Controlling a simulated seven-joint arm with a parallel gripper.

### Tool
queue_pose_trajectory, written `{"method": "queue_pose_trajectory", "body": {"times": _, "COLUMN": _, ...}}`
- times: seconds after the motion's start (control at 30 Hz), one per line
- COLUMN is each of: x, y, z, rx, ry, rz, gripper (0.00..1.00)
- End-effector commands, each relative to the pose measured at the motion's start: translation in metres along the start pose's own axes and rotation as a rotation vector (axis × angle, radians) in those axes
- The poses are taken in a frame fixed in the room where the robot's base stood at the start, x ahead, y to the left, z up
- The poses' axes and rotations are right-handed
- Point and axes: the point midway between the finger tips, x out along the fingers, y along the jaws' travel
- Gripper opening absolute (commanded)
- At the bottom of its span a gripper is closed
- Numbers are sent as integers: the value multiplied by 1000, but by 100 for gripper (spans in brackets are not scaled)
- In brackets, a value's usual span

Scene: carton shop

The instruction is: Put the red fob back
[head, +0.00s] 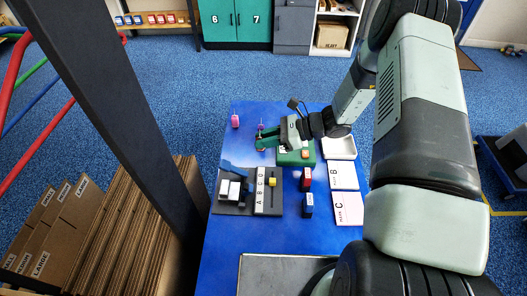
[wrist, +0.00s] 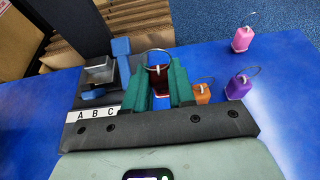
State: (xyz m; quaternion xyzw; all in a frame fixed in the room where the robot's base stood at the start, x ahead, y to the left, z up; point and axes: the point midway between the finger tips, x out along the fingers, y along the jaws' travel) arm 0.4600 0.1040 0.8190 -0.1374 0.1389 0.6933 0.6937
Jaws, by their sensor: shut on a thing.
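My gripper (wrist: 160,84) is shut on a dark red fob (wrist: 157,76) with a wire ring, seen between the green fingers in the wrist view. In the head view my gripper (head: 263,141) is over the left part of the blue table, and the fob is mostly hidden there. I cannot tell whether the fob touches the table. An orange fob (wrist: 202,94) and a purple fob (wrist: 237,88) are just right of the fingers in the wrist view. A pink fob (wrist: 242,39) stands farther off; it also shows in the head view (head: 235,121).

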Motion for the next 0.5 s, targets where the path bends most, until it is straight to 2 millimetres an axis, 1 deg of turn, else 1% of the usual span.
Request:
{"method": "queue_pose_trajectory", "body": {"times": 0.03, "x": 3, "y": 0, "z": -6, "rx": 1, "ry": 0, "rz": 1, "gripper": 0}}
{"method": "queue_pose_trajectory", "body": {"times": 0.23, "x": 9, "y": 0, "z": -20, "rx": -1, "ry": 0, "rz": 1, "gripper": 0}}
{"method": "queue_pose_trajectory", "body": {"times": 0.4, "x": 18, "y": 0, "z": -43, "rx": -1, "ry": 0, "rz": 1, "gripper": 0}}
{"method": "queue_pose_trajectory", "body": {"times": 0.5, "x": 20, "y": 0, "z": -47, "rx": -2, "ry": 0, "rz": 0, "gripper": 0}}
